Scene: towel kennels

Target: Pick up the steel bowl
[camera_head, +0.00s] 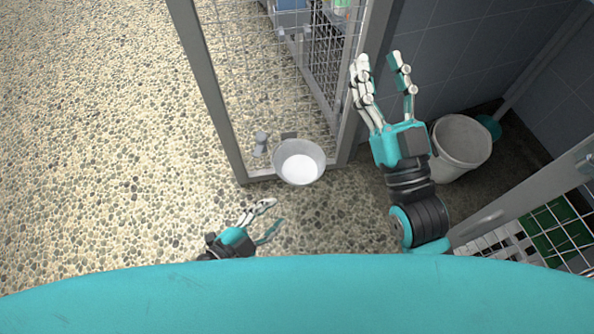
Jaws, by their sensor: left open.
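The steel bowl (299,168) is round and grey with a bright inside. It is at the lower rail of the mesh gate, near the gate's right post; I cannot tell whether it rests on the floor or hangs on the gate. My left gripper (275,213) is below and left of the bowl in the picture, open and empty, with its fingers pointing up and right. A gap shows between it and the bowl. My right gripper (380,58) is open and empty, above and right of the bowl, beside the gate post.
The framed mesh gate (218,90) stands behind the bowl. A white bucket (461,143) is at the right by the grey tiled wall (455,50). Another gate frame (530,195) is at the lower right. The pebbled floor (110,130) at the left is clear.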

